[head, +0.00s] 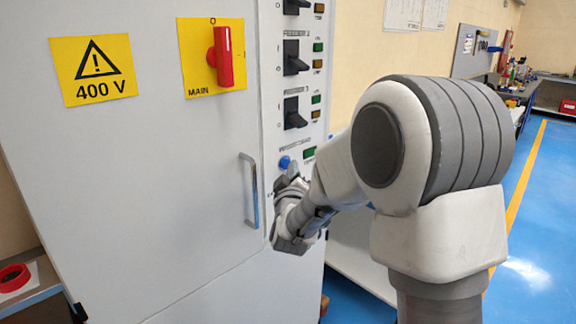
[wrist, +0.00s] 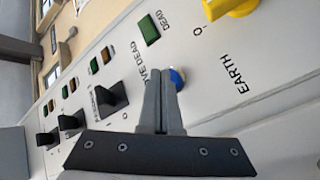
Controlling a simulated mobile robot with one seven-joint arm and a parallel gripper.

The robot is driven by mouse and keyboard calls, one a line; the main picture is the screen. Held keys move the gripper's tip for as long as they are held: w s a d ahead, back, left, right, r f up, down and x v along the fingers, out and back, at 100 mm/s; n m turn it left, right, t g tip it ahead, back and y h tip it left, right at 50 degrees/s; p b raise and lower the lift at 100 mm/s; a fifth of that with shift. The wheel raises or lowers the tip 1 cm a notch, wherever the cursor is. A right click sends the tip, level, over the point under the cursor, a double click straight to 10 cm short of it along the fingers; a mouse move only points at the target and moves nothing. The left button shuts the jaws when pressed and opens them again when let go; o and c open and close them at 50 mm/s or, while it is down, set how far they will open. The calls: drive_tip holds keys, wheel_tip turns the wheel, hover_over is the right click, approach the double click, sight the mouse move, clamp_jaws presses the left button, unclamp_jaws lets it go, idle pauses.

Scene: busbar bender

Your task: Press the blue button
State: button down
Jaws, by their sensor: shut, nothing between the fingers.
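The blue button (head: 284,162) is a small round knob on the cabinet's control panel, below the row of black switches. It also shows in the wrist view (wrist: 178,77), partly hidden behind the fingertips. My gripper (head: 291,172) is in front of the panel, just below and to the right of the button in the head view. In the wrist view my gripper (wrist: 161,72) is shut and empty, with its fingertips right over the left part of the button. I cannot tell whether they touch it.
The door handle (head: 251,190) stands out left of my gripper. A green indicator (wrist: 149,30) and a yellow earth knob (wrist: 226,8) are near the button. Black feeder switches (head: 294,113) line the panel above it. A red main switch (head: 222,57) is on the door.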

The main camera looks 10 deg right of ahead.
drive_tip(key=shift+w+a, duration=0.1)
idle(0.6)
drive_tip(key=shift+w+a, duration=0.2)
drive_tip(key=shift+w, duration=0.05)
drive_tip(key=shift+b, duration=0.35)
drive_tip(key=shift+s+d, duration=0.25)
drive_tip(key=shift+s, duration=0.1)
drive_tip(key=s+d+b, duration=0.1)
drive_tip(key=s, duration=0.1)
drive_tip(key=s+d+b, duration=0.1)
drive_tip(key=s+d, duration=0.1)
drive_tip(key=shift+s+d+b, duration=0.3)
drive_tip(key=shift+s+b, duration=0.05)
drive_tip(key=shift+s, duration=0.05)
